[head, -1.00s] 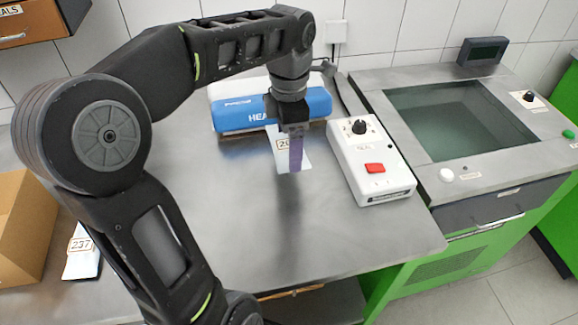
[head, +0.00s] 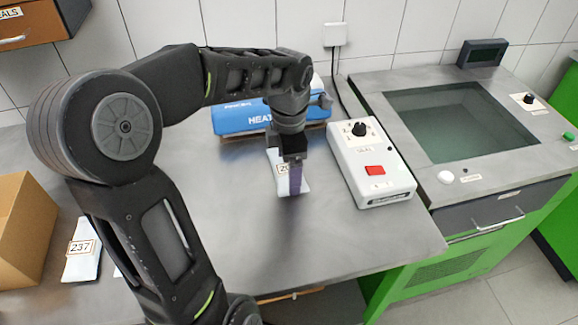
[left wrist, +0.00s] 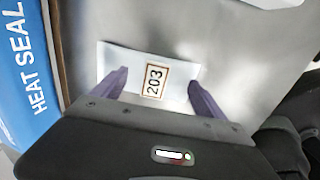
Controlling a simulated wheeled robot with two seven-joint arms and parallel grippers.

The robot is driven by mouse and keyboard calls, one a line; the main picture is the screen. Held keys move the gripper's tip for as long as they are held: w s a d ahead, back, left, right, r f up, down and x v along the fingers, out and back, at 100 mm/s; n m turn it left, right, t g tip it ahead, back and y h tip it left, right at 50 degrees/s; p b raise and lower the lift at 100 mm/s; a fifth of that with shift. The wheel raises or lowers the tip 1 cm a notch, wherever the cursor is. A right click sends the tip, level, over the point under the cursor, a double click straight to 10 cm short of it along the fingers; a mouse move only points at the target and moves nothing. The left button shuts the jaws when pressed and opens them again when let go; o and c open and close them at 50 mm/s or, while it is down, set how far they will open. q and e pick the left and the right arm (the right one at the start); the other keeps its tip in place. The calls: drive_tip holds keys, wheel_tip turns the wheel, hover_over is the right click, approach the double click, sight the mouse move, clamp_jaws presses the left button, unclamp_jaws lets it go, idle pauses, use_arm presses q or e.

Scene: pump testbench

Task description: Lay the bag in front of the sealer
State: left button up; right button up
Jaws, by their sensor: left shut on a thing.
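The white bag (head: 281,172) with a "203" label is held by my left gripper (head: 294,178), in front of the blue heat sealer (head: 233,119). In the left wrist view the bag (left wrist: 181,94) spans between the two purple fingers of the gripper (left wrist: 157,92), with its label facing the camera. The sealer's blue side (left wrist: 22,80) runs along the left edge there. The bag is low over the bench; I cannot tell whether it touches the top. The arm hides part of the sealer. My right gripper is not in view.
A white control box (head: 370,165) with a black knob and red button stands right of the bag. Another bag (head: 82,255) labelled 237 lies at the left beside a cardboard box (head: 22,225). The bench top (head: 235,225) in front is clear.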

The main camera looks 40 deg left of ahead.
use_arm(q)
drive_tip(key=shift+f, duration=0.1)
drive_tip(key=o, duration=1.5)
drive_tip(key=shift+c, duration=0.2)
drive_tip(key=shift+r, duration=3.9)
